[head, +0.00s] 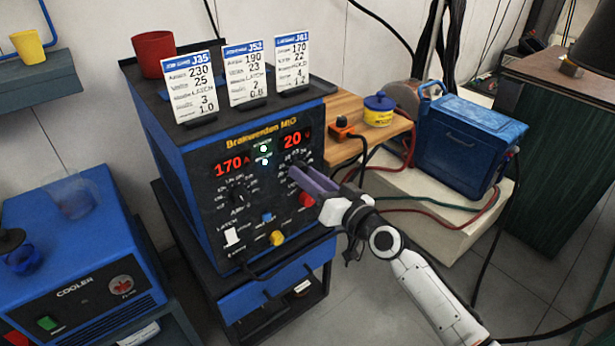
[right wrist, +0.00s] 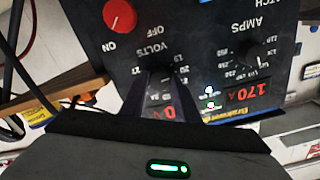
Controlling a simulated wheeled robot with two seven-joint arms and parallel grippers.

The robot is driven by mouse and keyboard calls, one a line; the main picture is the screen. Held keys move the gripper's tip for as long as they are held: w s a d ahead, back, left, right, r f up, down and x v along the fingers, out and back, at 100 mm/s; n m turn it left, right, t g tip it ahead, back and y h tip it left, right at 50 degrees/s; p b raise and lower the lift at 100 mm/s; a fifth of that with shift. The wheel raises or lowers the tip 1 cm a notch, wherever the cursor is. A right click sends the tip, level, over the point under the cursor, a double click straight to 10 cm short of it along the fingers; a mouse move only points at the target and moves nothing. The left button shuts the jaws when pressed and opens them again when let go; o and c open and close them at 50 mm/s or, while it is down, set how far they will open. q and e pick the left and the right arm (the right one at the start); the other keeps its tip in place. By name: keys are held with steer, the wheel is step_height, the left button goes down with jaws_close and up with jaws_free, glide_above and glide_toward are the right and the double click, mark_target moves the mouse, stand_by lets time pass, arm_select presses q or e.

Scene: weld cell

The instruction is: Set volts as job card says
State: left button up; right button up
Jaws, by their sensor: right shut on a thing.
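The blue and black welder (head: 215,190) shows 170 A and 20 V in red digits; the amps display (right wrist: 248,95) also shows in the right wrist view, upside down. My right gripper (head: 297,172) is shut at the volts dial on the right of the panel, on the volts knob, which its fingers hide. In the right wrist view its fingers (right wrist: 163,80) meet just below the VOLTS label. Three job cards stand on top: the left card (head: 196,86) reads 230 and 25, the middle card (head: 251,72) 190 and 23, the right card (head: 293,61) 170 and 22.
The amps knob (head: 238,194) is left of my gripper, and a red switch knob (head: 306,199) is just below it. A red cup (head: 153,53) stands on the welder. A cooler (head: 75,260) is at left; a blue box (head: 466,142) and cables are at right.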

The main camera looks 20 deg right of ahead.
steer(key=m+p, duration=0.1)
steer(key=m, duration=1.1)
steer(key=shift+m, duration=0.4)
stand_by(0.3)
steer(key=o, duration=1)
steer(key=shift+o, duration=0.2)
steer(key=shift+s+d, duration=0.1)
steer(key=v, duration=1)
